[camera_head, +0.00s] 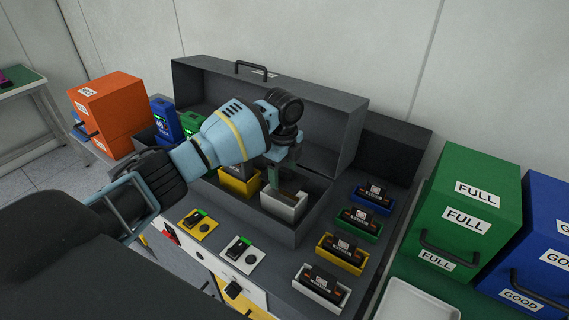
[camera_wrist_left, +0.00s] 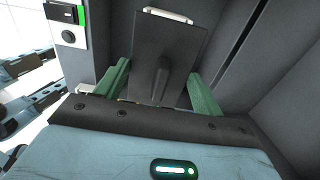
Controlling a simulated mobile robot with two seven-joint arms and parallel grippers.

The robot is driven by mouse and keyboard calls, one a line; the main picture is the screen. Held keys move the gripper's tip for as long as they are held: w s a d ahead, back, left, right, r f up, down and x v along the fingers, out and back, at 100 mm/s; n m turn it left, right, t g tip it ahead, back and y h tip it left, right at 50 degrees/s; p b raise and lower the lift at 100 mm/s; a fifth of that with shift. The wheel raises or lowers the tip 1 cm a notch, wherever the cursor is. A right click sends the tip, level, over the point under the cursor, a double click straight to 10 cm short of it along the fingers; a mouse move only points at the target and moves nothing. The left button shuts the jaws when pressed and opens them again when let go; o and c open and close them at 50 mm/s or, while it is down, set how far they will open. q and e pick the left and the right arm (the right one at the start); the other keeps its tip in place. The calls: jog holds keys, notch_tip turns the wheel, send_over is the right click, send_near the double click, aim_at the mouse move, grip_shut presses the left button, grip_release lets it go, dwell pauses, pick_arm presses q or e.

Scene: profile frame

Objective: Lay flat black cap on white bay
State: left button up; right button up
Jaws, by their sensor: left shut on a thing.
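My left gripper (camera_head: 279,172) reaches down over the white bay (camera_head: 274,209) inside the open grey case. It is shut on the black cap (camera_head: 291,195), a dark flat plate. The left wrist view shows the cap (camera_wrist_left: 180,45) with a raised ridge on its face, between the two green fingers of my left gripper (camera_wrist_left: 160,84). A strip of the white bay's rim (camera_wrist_left: 168,14) shows beyond the cap's far edge. I cannot tell if the cap touches the bay. My right gripper is not in view.
A yellow bay (camera_head: 230,185) stands left of the white one. Several coloured trays with black blocks (camera_head: 340,250) line the right. Switch plates (camera_head: 240,253) lie in front. Orange (camera_head: 110,105), green (camera_head: 475,195) and blue bins flank the case (camera_head: 210,72), whose walls stand close.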

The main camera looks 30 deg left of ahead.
aim_at(283, 177)
pick_arm(q)
jog(key=shift+f+b, duration=0.3)
jog(key=shift+f, duration=1.35)
jog(key=shift+f, duration=1.05)
dwell(1.4)
jog(key=o, duration=1)
jog(key=shift+o, duration=0.2)
jog(key=shift+r, duration=3.95)
jog(key=shift+s+f, duration=0.1)
